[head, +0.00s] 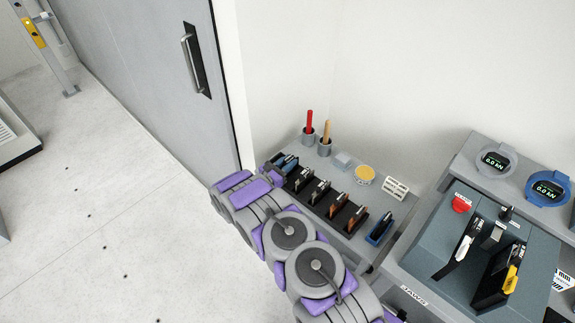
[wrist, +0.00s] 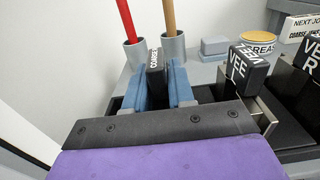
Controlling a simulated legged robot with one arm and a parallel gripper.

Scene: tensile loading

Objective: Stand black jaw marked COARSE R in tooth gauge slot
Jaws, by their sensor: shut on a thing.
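The black jaw (wrist: 154,68) has a white COARSE label on its top; I cannot read whether L or R follows. My gripper (wrist: 160,88) is shut on it, with a blue finger on each side. The jaw stands about upright at the left end of the black rack. Its lower part is hidden, so I cannot tell whether it touches the rack. In the head view my gripper (head: 284,163) is at the rack's far left end. A blue block (head: 380,228) at the rack's right end looks like the tooth gauge; its slot is not clear.
Several jaws stand in the rack, including VEE L (wrist: 250,66). Behind are cups with a red-handled tool (head: 309,122) and a wooden-handled tool (head: 326,132), a grease tin (head: 364,174) and a card (head: 396,188). A machine (head: 480,248) stands right. A door (head: 150,70) is left.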

